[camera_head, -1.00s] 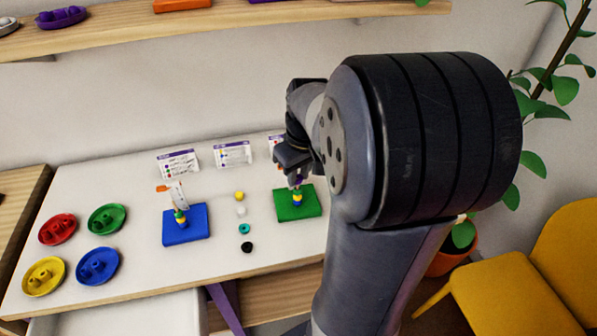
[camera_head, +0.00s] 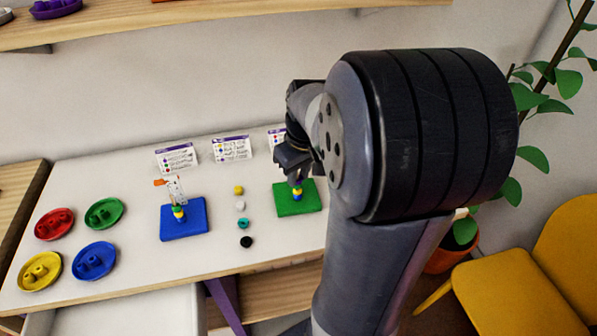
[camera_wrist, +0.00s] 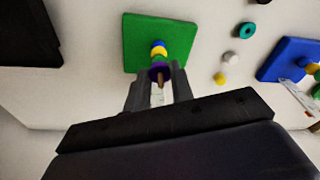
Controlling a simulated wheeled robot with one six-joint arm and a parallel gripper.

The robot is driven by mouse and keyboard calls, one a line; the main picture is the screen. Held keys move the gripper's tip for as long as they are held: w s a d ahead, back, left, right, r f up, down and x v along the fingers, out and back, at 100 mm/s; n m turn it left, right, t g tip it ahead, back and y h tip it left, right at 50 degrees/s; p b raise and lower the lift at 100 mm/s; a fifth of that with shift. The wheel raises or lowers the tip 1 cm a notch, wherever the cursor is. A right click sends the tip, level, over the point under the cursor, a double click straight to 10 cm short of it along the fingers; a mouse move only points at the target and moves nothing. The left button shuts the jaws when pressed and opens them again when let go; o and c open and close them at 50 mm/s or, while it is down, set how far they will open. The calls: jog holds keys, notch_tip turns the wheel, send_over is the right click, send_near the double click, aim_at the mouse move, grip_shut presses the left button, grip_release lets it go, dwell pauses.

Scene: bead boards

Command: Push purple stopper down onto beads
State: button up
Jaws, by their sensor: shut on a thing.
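The green board (camera_head: 306,206) lies on the white table with a short stack of beads (camera_head: 298,194) on its peg. In the wrist view the green board (camera_wrist: 135,35) carries yellow and blue beads (camera_wrist: 158,48), with the purple stopper (camera_wrist: 159,68) against them on the nearer part of the peg. My gripper (camera_wrist: 157,82) has its fingers on both sides of the stopper and is shut on it. In the head view my gripper (camera_head: 294,168) is directly above the green board, and the stopper is hardly visible there.
A blue board (camera_head: 184,224) with beads and an orange-tipped tag stands to the left. Several loose beads (camera_head: 241,206) lie between the boards. Coloured dishes (camera_head: 94,261) sit at the far left. White cards (camera_head: 232,148) stand behind. A shelf (camera_head: 200,22) runs above.

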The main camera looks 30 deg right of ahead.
jog(key=o, duration=1)
jog(key=r, duration=0.3)
jog(key=s+r, duration=0.1)
jog(key=r, duration=0.6)
jog(key=shift+s+d+r+p, duration=0.1)
jog(key=shift+s+r+p, duration=0.2)
jog(key=shift+r+p, duration=0.05)
